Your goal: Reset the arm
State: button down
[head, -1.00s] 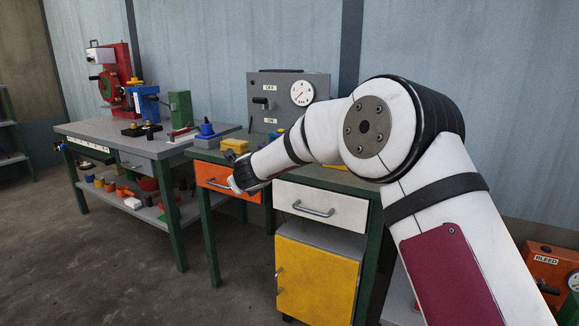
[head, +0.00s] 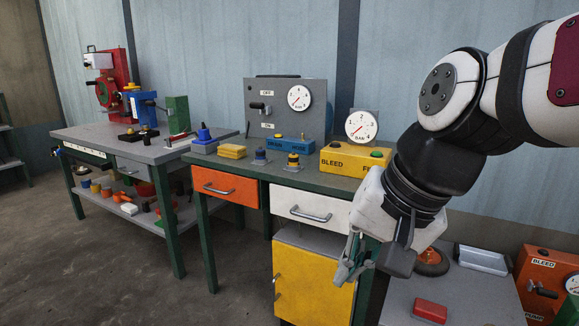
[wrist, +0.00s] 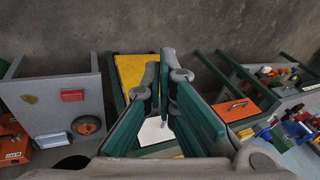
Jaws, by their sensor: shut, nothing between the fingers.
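My white arm now stands at the right of the head view, with the wrist bent down. My gripper (head: 352,268) hangs in front of the right end of the workbench (head: 240,172), beside the yellow cabinet door (head: 300,275). Its fingers are shut and empty. In the wrist view my gripper (wrist: 165,82) points toward the floor, with the yellow door (wrist: 132,72) behind its fingers.
The bench carries a yellow BLEED box (head: 345,160), a blue box (head: 290,146) and a grey gauge panel (head: 290,110). The floor at left is clear.

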jog(key=s+d+f+n+g+h, duration=0.25)
jog(key=s+d, duration=0.25)
jog(key=s, duration=0.5)
jog(key=s+d+f+n+g+h, duration=0.1)
jog(key=s+d+f, duration=0.2)
jog(key=s+d, duration=0.45)
notch_tip(320, 180, up, 30)
jog(key=s+a+t+p, duration=0.1)
jog(key=t+p, duration=0.3)
jog(key=p, duration=2.4)
jog(key=shift+s+a, duration=0.15)
jog(key=shift+s, duration=0.15)
jog(key=shift+f, duration=0.1)
